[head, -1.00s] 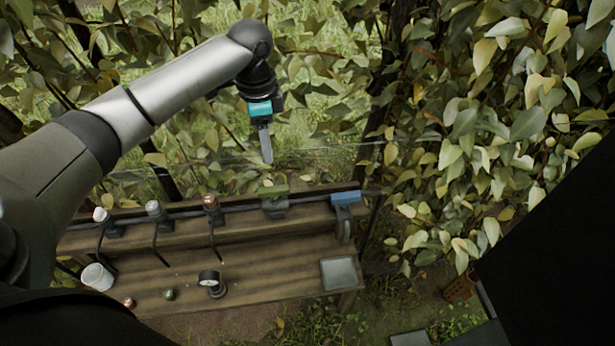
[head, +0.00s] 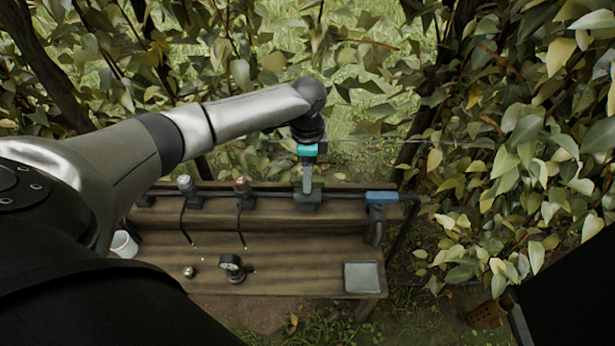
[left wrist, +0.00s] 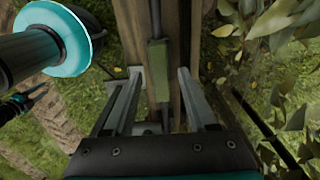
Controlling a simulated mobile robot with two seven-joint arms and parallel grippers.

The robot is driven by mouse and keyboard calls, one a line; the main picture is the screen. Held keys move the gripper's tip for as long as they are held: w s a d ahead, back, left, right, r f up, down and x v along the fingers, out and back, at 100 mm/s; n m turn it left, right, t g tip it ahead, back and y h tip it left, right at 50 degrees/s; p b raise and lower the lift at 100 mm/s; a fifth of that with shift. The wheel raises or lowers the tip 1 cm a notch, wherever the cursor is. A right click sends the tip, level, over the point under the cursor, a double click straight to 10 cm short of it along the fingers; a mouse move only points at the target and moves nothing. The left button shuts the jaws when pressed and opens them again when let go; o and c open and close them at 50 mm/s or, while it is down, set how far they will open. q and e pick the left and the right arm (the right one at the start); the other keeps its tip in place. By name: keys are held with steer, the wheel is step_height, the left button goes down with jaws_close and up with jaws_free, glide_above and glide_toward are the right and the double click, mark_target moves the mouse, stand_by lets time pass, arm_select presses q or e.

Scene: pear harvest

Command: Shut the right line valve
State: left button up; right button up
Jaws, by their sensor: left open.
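A valve with a green lever (left wrist: 158,70) sits on the dark pipe (left wrist: 166,22) along the bench's back ledge. Its lever lies in line with the pipe in the left wrist view. In the head view its grey body (head: 308,203) shows, while the lever is mostly hidden behind my gripper. A valve with a blue lever (head: 381,198) is further right, its lever also along the pipe. My left gripper (head: 331,186) is open above the green valve. In the left wrist view its fingers (left wrist: 160,100) stand either side of the green lever's line, apparently holding nothing.
The wooden bench (head: 290,272) carries a round gauge (head: 232,267), a grey square plate (head: 362,277) and a white cup (head: 124,244). Two capped fittings (head: 241,185) (head: 186,184) stand left on the ledge. Leafy branches (head: 540,150) crowd the right side.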

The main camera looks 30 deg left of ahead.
arm_select(q)
steer(key=shift+f, duration=0.25)
jaws_close()
stand_by(0.3)
